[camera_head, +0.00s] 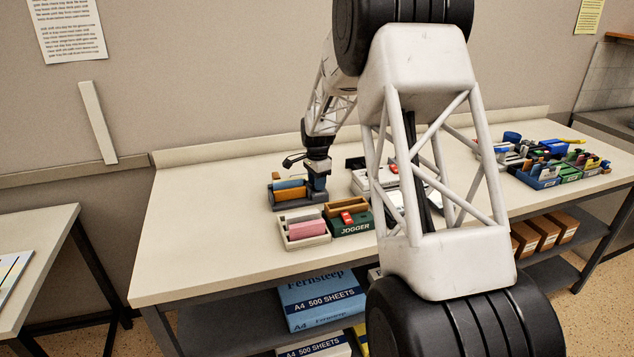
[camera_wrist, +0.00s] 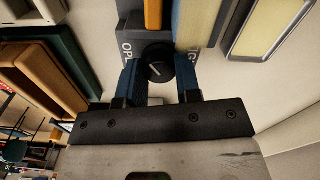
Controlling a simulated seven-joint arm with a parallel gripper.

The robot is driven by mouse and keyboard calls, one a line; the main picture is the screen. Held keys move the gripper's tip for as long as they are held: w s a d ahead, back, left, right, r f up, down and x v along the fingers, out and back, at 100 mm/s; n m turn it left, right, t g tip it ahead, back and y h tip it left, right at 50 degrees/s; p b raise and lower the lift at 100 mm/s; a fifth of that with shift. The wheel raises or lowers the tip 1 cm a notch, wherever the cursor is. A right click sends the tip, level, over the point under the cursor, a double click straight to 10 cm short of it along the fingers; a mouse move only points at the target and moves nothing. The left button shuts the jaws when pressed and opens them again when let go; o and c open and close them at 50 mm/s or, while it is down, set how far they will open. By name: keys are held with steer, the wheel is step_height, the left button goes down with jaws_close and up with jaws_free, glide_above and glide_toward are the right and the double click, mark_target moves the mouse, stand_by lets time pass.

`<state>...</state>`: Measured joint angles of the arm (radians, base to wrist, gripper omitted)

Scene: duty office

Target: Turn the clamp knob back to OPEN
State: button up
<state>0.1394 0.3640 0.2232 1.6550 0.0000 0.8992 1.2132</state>
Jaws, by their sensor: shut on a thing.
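The black clamp knob (camera_wrist: 157,63) sits on the front of a grey clamp block (camera_wrist: 130,30) in the wrist view, with a short slanted white mark on its face. Partly hidden lettering starting "OP" is left of it, and more cut-off lettering is to its right. My gripper (camera_wrist: 159,82) has its two blue fingers on either side of the knob, shut on it. In the head view my gripper (camera_head: 317,188) is down at the right end of the grey block (camera_head: 276,206); the knob is hidden there.
Orange and blue pieces (camera_head: 290,190) lie in the clamp block. In front stand a cream tray (camera_head: 306,241) with pink and grey pieces and a green box (camera_head: 352,229) marked JOGGER. Several office bins (camera_head: 545,178) are far right. The bench's left part (camera_head: 205,215) is clear.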

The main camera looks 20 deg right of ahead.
steer(key=o, duration=0.9)
steer(key=shift+r, duration=3.9)
